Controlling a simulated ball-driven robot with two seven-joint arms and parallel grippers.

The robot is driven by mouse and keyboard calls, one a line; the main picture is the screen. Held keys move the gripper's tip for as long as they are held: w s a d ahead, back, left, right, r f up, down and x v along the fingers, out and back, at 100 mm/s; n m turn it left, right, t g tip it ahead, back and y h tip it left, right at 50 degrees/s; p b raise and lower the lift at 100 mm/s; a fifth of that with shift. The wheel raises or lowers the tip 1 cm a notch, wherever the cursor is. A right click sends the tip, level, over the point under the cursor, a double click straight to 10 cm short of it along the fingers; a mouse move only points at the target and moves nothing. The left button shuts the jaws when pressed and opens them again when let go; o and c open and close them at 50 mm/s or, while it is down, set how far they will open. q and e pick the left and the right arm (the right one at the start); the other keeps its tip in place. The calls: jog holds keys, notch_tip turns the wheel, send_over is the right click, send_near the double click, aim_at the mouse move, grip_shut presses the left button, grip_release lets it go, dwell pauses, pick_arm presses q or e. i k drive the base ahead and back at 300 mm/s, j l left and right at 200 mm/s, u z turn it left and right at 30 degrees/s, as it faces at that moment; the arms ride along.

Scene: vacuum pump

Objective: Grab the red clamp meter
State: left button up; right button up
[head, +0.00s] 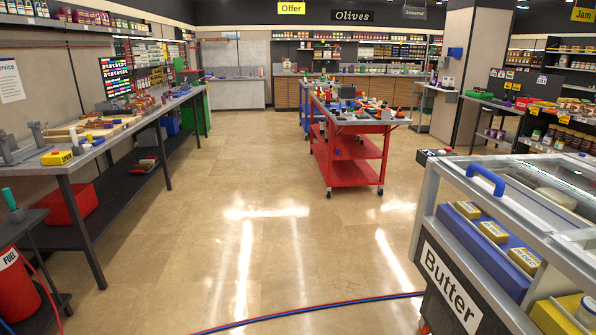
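I cannot make out the red clamp meter for certain. Several small red, black and orange items lie on the top of the red cart (349,173) in the middle distance, too small to tell apart. More small red items lie on the long workbench (100,141) at the left, also too small to name. Neither of my grippers is in the head view.
A chest labelled Butter (447,289) stands close at the right. A red and blue hose (318,312) crosses the floor in front. The tiled floor (235,215) between workbench and cart is clear.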

aim_at(328, 96)
jog(key=i+u, duration=0.3)
jog(key=i, duration=4.6)
jog(key=i+j+z, duration=0.1)
jog(key=i+z, duration=0.35)
jog(key=i+j+z, duration=0.35)
jog(key=i+z, duration=0.15)
jog(key=i, duration=0.15)
jog(key=i+j+z, duration=0.45)
